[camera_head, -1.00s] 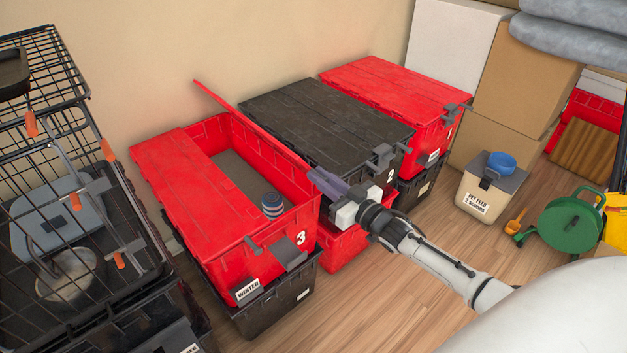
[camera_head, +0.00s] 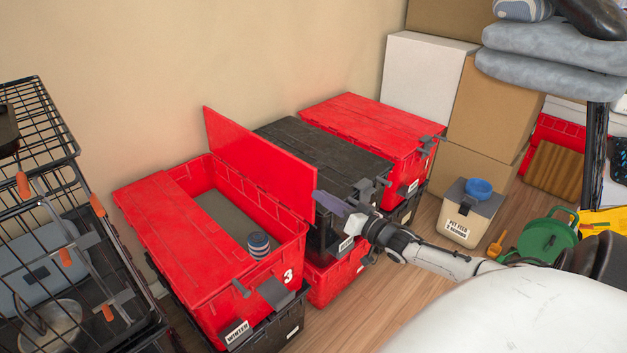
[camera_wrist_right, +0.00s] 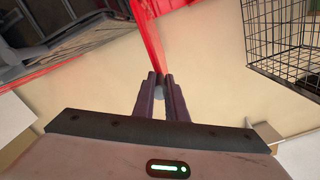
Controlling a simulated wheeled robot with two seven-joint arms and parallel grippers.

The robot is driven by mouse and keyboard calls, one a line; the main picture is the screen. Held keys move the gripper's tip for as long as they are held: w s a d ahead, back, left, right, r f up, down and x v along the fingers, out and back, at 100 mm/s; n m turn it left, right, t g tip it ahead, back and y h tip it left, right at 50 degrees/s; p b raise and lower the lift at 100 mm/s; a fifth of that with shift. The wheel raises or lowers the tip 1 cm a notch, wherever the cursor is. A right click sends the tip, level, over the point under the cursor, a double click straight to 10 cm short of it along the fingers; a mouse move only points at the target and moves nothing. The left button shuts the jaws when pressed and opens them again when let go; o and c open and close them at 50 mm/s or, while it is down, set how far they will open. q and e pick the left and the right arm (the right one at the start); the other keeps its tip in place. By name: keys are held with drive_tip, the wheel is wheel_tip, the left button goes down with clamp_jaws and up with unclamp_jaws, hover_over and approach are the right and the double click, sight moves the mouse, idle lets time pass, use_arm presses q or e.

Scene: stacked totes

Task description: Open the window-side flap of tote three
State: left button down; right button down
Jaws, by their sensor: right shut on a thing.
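Tote three (camera_head: 222,290) is red, with a "3" on its front and a "WINTER" label. It sits on a black tote. Its left flap (camera_head: 175,215) lies flat. Its right flap (camera_head: 255,160) stands raised along the right side, broad face showing, so that half of the tote is open. A striped rolled item (camera_head: 258,244) and something grey show inside. My right gripper (camera_head: 322,200) is at the raised flap's front edge. In the right wrist view, its fingers (camera_wrist_right: 160,85) are closed on a small grey part by the red flap (camera_wrist_right: 150,35). My left gripper is not in view.
A black tote (camera_head: 325,160) and another red tote (camera_head: 375,125) stand to the right, close to the raised flap. A wire cage (camera_head: 50,230) stands at the left. A pet-feed bin (camera_head: 467,215) and open floor (camera_head: 350,320) are at the right and front.

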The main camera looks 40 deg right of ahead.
drive_tip(key=shift+d, duration=0.15)
drive_tip(key=c, duration=1.8)
unclamp_jaws()
drive_tip(key=s+p, duration=0.2)
drive_tip(key=s, duration=0.8)
drive_tip(key=shift+s, duration=0.2)
drive_tip(key=shift+f, duration=0.1)
